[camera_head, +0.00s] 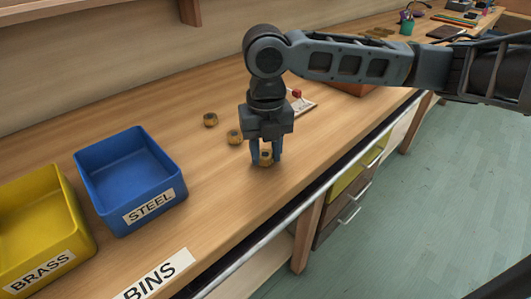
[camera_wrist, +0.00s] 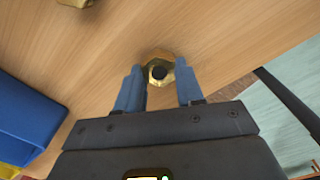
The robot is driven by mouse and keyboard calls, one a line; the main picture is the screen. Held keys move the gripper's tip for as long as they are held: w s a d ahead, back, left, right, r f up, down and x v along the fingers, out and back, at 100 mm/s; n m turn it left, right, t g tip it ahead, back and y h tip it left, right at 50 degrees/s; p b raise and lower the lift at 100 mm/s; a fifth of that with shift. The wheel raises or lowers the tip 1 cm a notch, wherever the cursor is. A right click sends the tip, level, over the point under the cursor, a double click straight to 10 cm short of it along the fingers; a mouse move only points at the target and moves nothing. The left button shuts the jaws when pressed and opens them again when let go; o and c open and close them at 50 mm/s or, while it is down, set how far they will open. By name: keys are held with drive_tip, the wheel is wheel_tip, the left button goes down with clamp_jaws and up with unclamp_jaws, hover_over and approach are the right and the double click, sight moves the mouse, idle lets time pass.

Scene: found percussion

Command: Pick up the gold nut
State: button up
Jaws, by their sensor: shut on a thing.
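The gold nut (camera_head: 265,159) is between the two fingers of my gripper (camera_head: 266,157), at the wooden bench top. In the wrist view the nut (camera_wrist: 159,72) shows its dark hole and sits between the blue-grey fingertips of my gripper (camera_wrist: 160,80). My gripper is shut on it. Whether the nut touches the bench cannot be told. Two similar gold nuts lie on the bench to the left, one nearer (camera_head: 234,137) and one farther (camera_head: 210,120).
A blue bin (camera_head: 149,213) labelled STEEL and a yellow bin (camera_head: 78,238) labelled BRASS stand at the left. A BINS label (camera_head: 156,276) lies near the front edge. A white card with a red piece (camera_head: 297,94) is behind my gripper. The bench (camera_head: 205,180) between is clear.

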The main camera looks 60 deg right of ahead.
sight(266, 155)
wheel_tip(266, 155, up, 4)
drive_tip(key=shift+f, duration=0.2)
drive_tip(key=w+d+r, duration=0.4)
drive_tip(key=d+r, duration=0.3)
drive_tip(key=d, duration=0.3)
drive_tip(key=shift+w+d+b, duration=0.25)
drive_tip(key=shift+d+b, duration=0.15)
drive_tip(key=shift+b, duration=0.05)
